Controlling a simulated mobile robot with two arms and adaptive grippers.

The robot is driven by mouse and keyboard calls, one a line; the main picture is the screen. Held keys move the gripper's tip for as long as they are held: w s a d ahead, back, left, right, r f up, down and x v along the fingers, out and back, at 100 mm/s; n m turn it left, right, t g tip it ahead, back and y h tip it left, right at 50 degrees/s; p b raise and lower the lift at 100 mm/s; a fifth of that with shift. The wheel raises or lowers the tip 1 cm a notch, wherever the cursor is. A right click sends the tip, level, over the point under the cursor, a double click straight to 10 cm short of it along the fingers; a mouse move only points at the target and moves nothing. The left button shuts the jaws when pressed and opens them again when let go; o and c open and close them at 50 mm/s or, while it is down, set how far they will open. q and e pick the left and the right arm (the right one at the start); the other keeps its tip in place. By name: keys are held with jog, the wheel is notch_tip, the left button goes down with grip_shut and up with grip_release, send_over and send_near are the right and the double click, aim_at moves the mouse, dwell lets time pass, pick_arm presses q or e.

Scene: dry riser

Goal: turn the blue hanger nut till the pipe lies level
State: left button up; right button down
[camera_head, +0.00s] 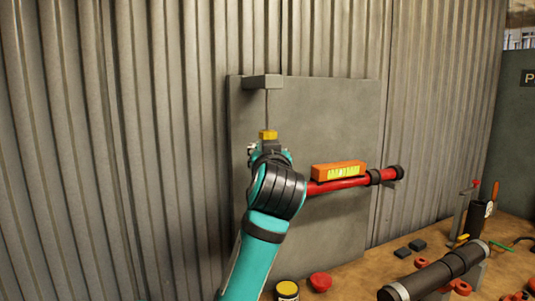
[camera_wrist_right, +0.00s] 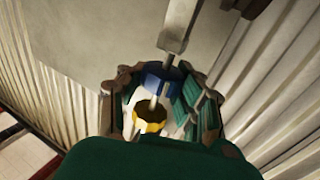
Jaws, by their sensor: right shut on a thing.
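The red pipe (camera_head: 338,185) runs across the grey board, its right end higher than its visible left part in the head view. My right arm hides the rest of it. An orange level (camera_head: 338,170) sits on the pipe; its vial is too small to read. A thin rod (camera_head: 267,105) hangs from a grey bracket, with a yellow piece (camera_head: 268,134) on it just above my right gripper (camera_head: 268,147). In the right wrist view the blue nut (camera_wrist_right: 160,77) lies between the fingers of my right gripper (camera_wrist_right: 158,98), which is shut on it. My left gripper is out of view.
The grey bracket (camera_head: 262,82) juts from the board (camera_head: 325,110) above the gripper. The bench (camera_head: 395,262) at lower right holds a dark pipe (camera_head: 435,275), a red cap (camera_head: 320,281), a yellow-topped can (camera_head: 287,289) and tools. Corrugated wall stands behind.

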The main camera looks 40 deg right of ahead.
jog(key=shift+f, duration=0.25)
dwell(0.7)
jog(key=c, duration=1.4)
grip_release()
jog(key=o, duration=0.5)
jog(key=shift+s+a+r, duration=0.1)
jog(key=shift+r, duration=0.1)
jog(key=shift+o, duration=0.2)
jog(key=v, duration=0.7)
jog(key=shift+s, duration=0.25)
jog(key=shift+a, duration=0.1)
